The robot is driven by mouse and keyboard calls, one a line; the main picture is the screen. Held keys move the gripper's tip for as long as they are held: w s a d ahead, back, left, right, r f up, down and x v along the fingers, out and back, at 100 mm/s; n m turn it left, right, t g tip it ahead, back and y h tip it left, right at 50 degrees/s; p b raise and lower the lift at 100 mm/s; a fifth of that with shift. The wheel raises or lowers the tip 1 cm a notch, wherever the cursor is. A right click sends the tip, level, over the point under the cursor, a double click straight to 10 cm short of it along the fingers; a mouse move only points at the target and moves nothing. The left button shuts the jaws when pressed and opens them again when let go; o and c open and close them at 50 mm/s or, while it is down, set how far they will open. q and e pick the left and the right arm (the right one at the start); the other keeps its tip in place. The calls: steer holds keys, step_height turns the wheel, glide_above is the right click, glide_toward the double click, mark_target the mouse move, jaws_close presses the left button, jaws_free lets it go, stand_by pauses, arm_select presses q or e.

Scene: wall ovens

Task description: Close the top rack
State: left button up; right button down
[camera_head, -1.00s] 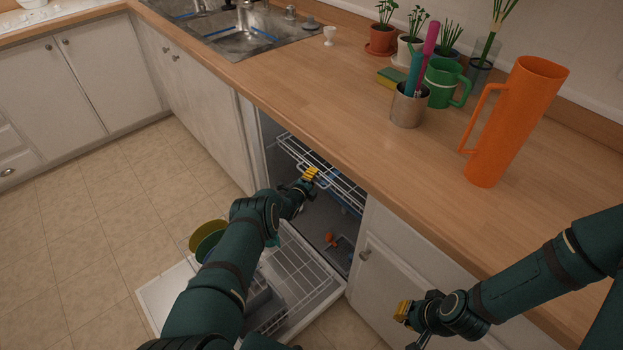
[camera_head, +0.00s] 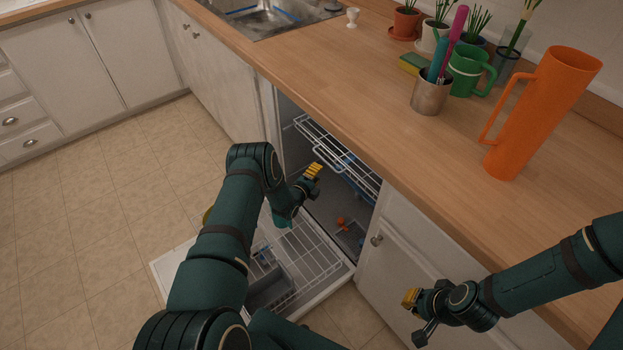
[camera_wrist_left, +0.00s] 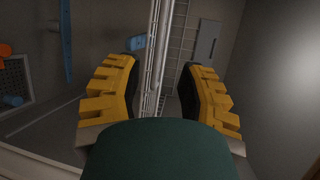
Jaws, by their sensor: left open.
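The top rack (camera_head: 338,150) is a white wire rack in the dishwasher under the counter. Its front rail shows just outside the opening, below the counter edge. My left gripper (camera_head: 314,172) has yellow fingers and is at the front of this rack, near the middle of its rail. In the left wrist view my left gripper (camera_wrist_left: 160,75) is open, and the rack's white wires (camera_wrist_left: 158,50) run through the gap between its fingers. I cannot tell whether they touch. My right gripper (camera_head: 411,298) hangs in front of the cabinet, apart from the rack; its jaw state is unclear.
The dishwasher door (camera_head: 172,262) is folded down, with the lower wire rack (camera_head: 310,245) out over it. An orange pitcher (camera_head: 545,110), metal cup (camera_head: 431,97) and green mug (camera_head: 468,72) stand on the counter (camera_head: 370,75). The tiled floor (camera_head: 80,210) at left is clear.

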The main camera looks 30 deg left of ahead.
arm_select(q)
steer(key=shift+v, duration=1.4)
steer(key=s+d+r+n+g+h, duration=0.1)
steer(key=s+d+r+n+g, duration=0.2)
steer(key=s+d+n, duration=0.4)
steer(key=s+d+r+n+g+h, duration=0.1)
steer(key=s+d+r+n+g, duration=0.3)
steer(key=s, duration=1)
steer(key=s+d+r+n+g, duration=0.3)
steer(key=s+d+n+g, duration=0.4)
steer(key=s+d+n, duration=0.3)
steer(key=shift+s+d+r+h, duration=0.2)
steer(key=shift+d+h, duration=0.1)
steer(key=shift+h, duration=0.1)
